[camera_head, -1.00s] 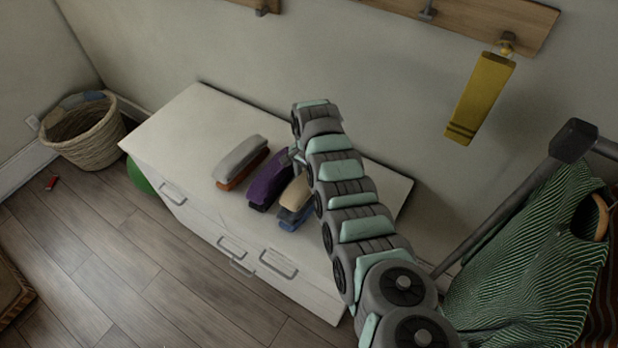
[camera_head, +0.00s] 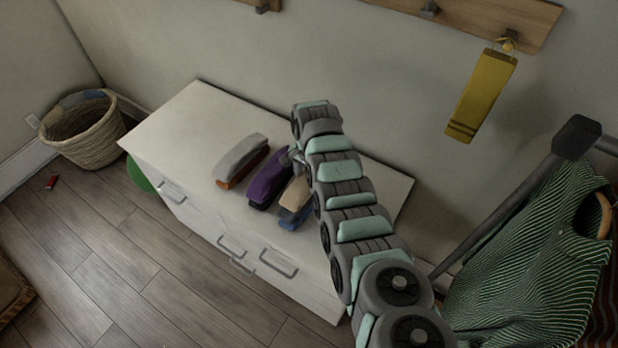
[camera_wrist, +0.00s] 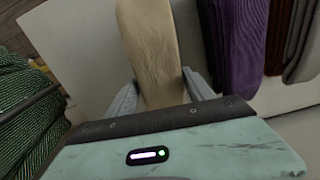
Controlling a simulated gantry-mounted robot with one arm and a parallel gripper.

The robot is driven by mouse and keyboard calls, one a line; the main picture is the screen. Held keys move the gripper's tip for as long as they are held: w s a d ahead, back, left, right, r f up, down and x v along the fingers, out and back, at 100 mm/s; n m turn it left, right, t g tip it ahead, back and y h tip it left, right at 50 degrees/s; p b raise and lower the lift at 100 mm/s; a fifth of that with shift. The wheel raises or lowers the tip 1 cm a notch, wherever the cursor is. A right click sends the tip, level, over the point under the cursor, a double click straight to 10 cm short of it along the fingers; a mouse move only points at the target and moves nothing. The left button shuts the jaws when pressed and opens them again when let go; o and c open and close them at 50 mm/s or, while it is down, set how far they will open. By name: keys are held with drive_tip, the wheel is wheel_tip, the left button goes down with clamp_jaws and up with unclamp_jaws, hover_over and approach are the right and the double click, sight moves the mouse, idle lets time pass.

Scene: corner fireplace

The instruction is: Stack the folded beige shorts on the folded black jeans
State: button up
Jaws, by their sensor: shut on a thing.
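The folded beige shorts (camera_head: 295,193) are on top of the right-hand pile on the white dresser. In the wrist view the shorts (camera_wrist: 150,45) run between the two grey fingers of my gripper (camera_wrist: 160,88), which is shut on them. In the head view my gripper (camera_head: 297,156) is at the far end of the shorts, partly hidden by my arm. Dark folded cloth (camera_head: 257,206) shows under a purple folded garment (camera_head: 268,180) to the left. I cannot tell whether this is the black jeans. A dark layer also shows below the shorts.
Blue folded cloth (camera_head: 292,222) lies at the bottom of the right-hand pile. A grey folded garment (camera_head: 241,157) lies on an orange one at the left. The dresser top (camera_head: 180,130) is clear at its left end. A striped green garment (camera_head: 520,265) hangs at the right.

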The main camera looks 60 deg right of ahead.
drive_tip(key=shift+f, duration=0.1)
drive_tip(key=o, duration=1.6)
